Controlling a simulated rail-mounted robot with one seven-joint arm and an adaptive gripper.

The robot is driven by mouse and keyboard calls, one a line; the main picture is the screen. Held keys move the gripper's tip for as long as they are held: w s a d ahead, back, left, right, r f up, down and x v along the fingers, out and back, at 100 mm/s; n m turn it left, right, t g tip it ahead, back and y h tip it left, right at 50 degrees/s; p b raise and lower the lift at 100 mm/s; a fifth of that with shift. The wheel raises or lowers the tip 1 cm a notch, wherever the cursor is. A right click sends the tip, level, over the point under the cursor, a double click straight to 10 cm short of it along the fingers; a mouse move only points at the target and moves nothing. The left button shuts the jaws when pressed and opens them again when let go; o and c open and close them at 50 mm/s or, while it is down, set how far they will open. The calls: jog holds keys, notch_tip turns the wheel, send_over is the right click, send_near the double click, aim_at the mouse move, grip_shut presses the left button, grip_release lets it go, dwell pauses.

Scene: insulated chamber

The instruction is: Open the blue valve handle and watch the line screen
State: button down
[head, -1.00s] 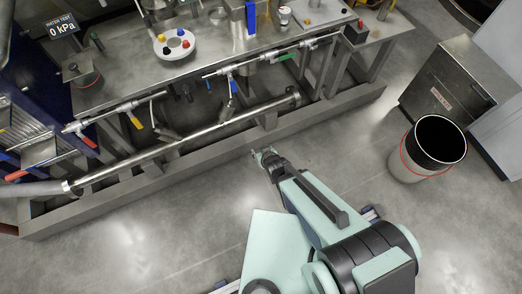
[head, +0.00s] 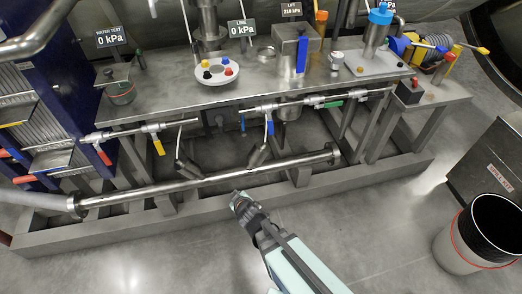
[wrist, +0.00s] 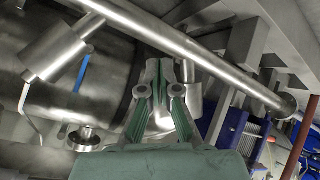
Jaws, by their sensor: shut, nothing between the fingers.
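The line screen (head: 242,28) stands at the back of the steel bench and reads 0 kPa. A blue valve handle (head: 269,124) hangs down from the horizontal pipe under the bench's front edge. A smaller blue handle (head: 243,118) hangs to its left, further back. My gripper (head: 238,197) is in front of the low thick pipe, below and left of the blue handles, apart from them. In the wrist view my gripper (wrist: 162,68) is shut and empty. A blue strip (wrist: 82,73) shows to its left there; I cannot tell which handle it is.
Yellow (head: 158,147), red (head: 104,156) and green (head: 333,104) handles share the pipe line. A black-lined bin (head: 455,245) stands at right. The front floor is open.

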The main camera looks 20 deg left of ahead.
aim_at(270, 124)
jog(key=w+a+r+n+t+h+b, duration=0.25)
jog(key=a+n+t+b, duration=0.2)
jog(key=a+b, duration=0.3)
jog(key=w+d+r+m+t+h+b, duration=0.1)
jog(key=d+r+t+h, duration=0.25)
jog(key=r, duration=0.45)
jog(key=w+d+r+m+t+h+b, duration=0.1)
jog(key=d+r+t+h, duration=0.25)
jog(key=r, duration=0.35)
jog(key=w+d+r+b, duration=0.1)
jog(key=w+d, duration=0.4)
jog(key=w, duration=0.7)
jog(key=shift+h+b, duration=0.45)
jog(key=shift+b, duration=0.35)
jog(key=shift+g, duration=0.25)
jog(key=shift+a+f+n+b, duration=0.1)
jog(key=shift+n+b, duration=0.2)
jog(key=shift+n, duration=0.05)
